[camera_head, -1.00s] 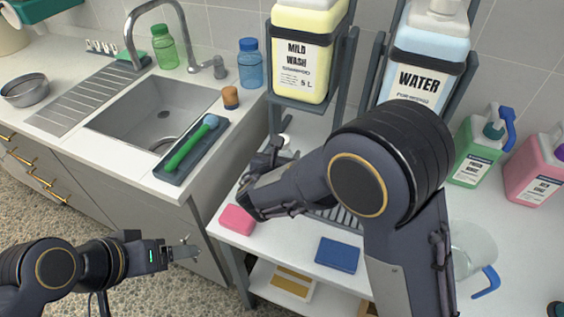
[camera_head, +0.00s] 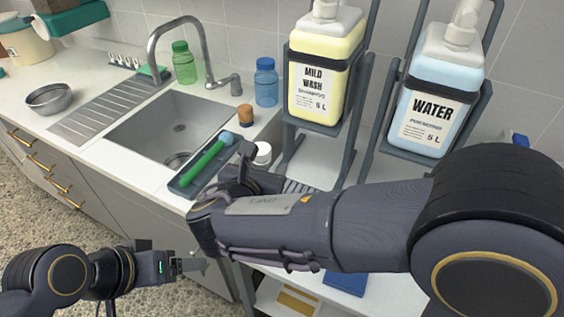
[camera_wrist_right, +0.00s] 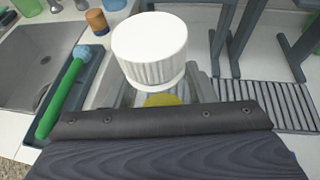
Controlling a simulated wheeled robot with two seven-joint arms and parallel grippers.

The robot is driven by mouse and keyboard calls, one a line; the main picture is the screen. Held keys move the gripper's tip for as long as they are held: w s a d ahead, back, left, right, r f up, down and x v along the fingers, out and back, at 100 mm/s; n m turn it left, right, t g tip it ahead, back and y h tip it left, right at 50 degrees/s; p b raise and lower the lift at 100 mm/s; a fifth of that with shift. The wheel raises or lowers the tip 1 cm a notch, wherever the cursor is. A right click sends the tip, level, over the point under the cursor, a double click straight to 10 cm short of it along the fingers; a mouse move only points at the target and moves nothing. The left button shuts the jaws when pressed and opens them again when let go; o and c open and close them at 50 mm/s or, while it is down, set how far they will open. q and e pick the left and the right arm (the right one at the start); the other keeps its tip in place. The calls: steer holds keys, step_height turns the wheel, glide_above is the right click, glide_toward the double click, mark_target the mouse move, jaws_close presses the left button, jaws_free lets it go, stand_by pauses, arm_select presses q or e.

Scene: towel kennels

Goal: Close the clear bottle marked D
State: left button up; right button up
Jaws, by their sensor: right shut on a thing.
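A white ribbed cap (camera_wrist_right: 150,48) stands large in the right wrist view, between the fingers of my right gripper (camera_wrist_right: 152,85). The cap also shows in the head view (camera_head: 262,152), beside the right gripper (camera_head: 245,168) and partly behind it. The right gripper is shut on this cap. A small yellow patch (camera_wrist_right: 162,99) shows under the cap; I cannot tell what it belongs to. No clear bottle or letter D can be made out; my right arm hides much of the counter. My left gripper (camera_head: 197,265) is low at the left, away from the counter; its opening is unclear.
A dark tray (camera_head: 190,190) with a green-handled brush (camera_head: 207,160) lies left of the right gripper, by the sink (camera_head: 150,135). Mild wash (camera_head: 318,85) and water (camera_head: 430,110) jugs stand in racks behind. A slotted grate (camera_wrist_right: 275,105) lies on the counter.

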steer(key=shift+s+a+r, duration=0.3)
steer(key=shift+s+a, duration=0.1)
steer(key=shift+s, duration=0.2)
steer(key=shift+s+a+r, duration=0.3)
steer(key=shift+s+a, duration=0.05)
steer(key=shift+s, duration=0.2)
steer(key=o, duration=0.6)
steer(key=shift+c, duration=0.2)
steer(key=c, duration=0.9)
arm_select(q)
steer(key=shift+s, duration=0.1)
arm_select(e)
steer(key=shift+s, duration=0.1)
